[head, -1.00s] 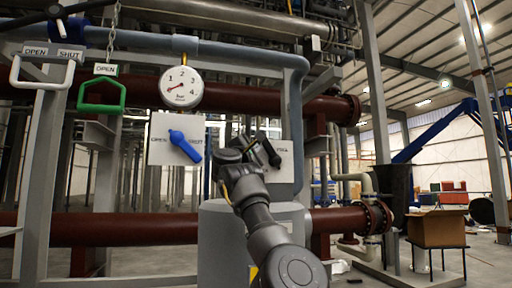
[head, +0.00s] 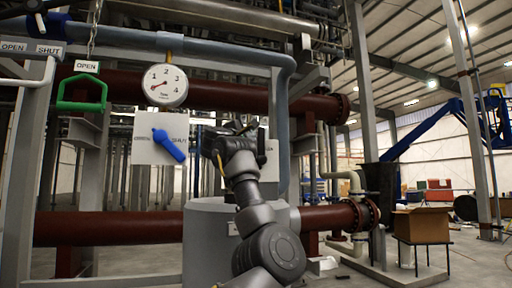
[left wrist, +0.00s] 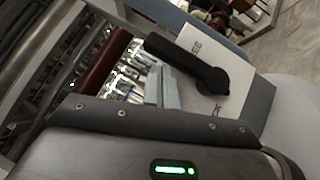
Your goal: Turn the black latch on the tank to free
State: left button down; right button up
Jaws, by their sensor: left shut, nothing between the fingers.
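The black latch (left wrist: 190,62) shows in the left wrist view as a dark bar with a round hub, mounted on a white plate (left wrist: 256,100) with small lettering. In the head view the same plate (head: 271,160) stands behind my arm, and the latch is hidden or merges with the dark gripper. The grey tank (head: 205,250) is below it. My left gripper (head: 232,130) is shut and empty, in front of the plate's left part in the head view. Its fingertips are hard to make out, so contact with the latch cannot be told. My right gripper is out of view.
A blue handle (head: 168,145) on a white plate is to the left, below a round gauge (head: 165,85). A green handle (head: 82,93) hangs further left. Dark red pipes (head: 110,228) run across behind. A cardboard box (head: 421,224) stands on the right.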

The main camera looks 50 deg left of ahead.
pick_arm(q)
jog(key=shift+a+r, duration=0.1)
jog(key=shift+r, duration=0.15)
jog(key=shift+w, duration=0.1)
jog(key=shift+w, duration=0.2)
dwell(0.4)
